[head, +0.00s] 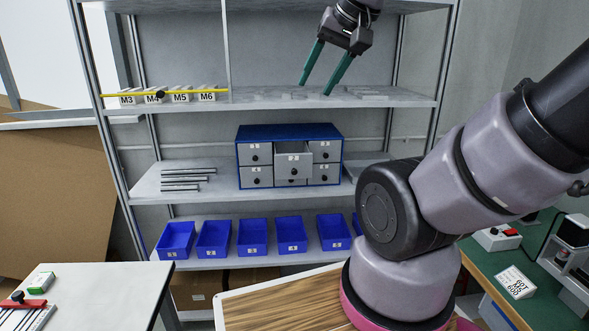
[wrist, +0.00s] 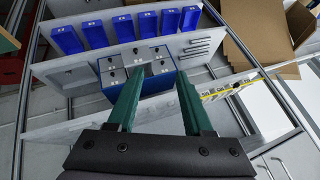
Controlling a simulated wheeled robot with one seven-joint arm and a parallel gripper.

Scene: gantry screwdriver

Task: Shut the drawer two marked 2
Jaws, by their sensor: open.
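A blue cabinet (head: 290,131) with small grey drawers stands on the middle shelf. Its top middle drawer (head: 293,167), with a dark round knob, sticks out toward me; its label is too small to read surely. The other drawers look flush. My gripper (head: 314,88) is open and empty, in front of the upper shelf, above the cabinet and pointing down. In the wrist view, turned upside down, the cabinet (wrist: 160,83) shows beyond the open green fingers of my gripper (wrist: 161,72), apart from them, and they partly cover it.
The upper shelf (head: 270,103) lies above the cabinet and holds a yellow-edged rack (head: 165,93) marked M3 to M6. Metal rods (head: 182,180) lie left of the cabinet. Several blue bins (head: 252,237) stand on the shelf below. The space before the cabinet looks free.

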